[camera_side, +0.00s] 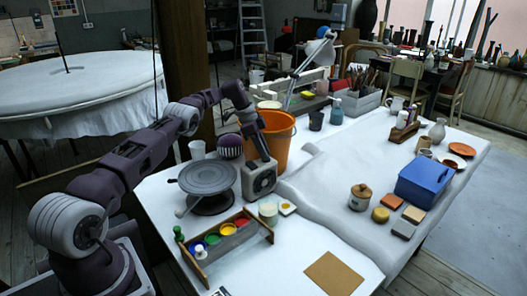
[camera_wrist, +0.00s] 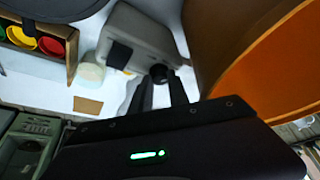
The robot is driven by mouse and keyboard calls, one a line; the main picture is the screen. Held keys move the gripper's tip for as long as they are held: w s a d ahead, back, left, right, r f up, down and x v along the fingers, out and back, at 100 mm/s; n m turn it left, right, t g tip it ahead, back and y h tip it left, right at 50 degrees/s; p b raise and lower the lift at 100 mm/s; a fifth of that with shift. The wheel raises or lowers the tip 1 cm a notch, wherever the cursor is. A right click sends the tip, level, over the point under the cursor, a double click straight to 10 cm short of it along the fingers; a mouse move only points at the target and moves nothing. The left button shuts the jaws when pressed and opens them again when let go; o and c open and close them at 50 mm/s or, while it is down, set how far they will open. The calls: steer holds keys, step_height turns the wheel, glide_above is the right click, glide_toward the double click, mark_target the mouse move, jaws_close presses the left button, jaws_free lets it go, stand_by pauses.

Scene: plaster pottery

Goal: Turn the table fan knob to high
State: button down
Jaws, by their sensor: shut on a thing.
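The table fan (camera_side: 259,181) is a small grey box with a round dark grille, standing on the white table beside the orange bucket. In the wrist view the fan's pale grey body (camera_wrist: 140,35) fills the upper middle. A dark round knob (camera_wrist: 159,72) shows at its near corner. My gripper (camera_wrist: 162,82) reaches down to the fan, with its two dark fingers shut around the knob. In the side view my gripper (camera_side: 266,156) is at the fan's top, and the knob is hidden there. I cannot read the knob's setting.
The orange bucket (camera_side: 276,140) stands close behind the fan. A dark turntable (camera_side: 207,180) is to the left. A paint box (camera_side: 226,238) and a pale cup (camera_side: 268,210) are in front. A blue box (camera_side: 424,182) is farther right.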

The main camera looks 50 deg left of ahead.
stand_by(0.4)
steer(key=c, duration=1.3)
jaws_free()
steer(key=shift+o, duration=0.2)
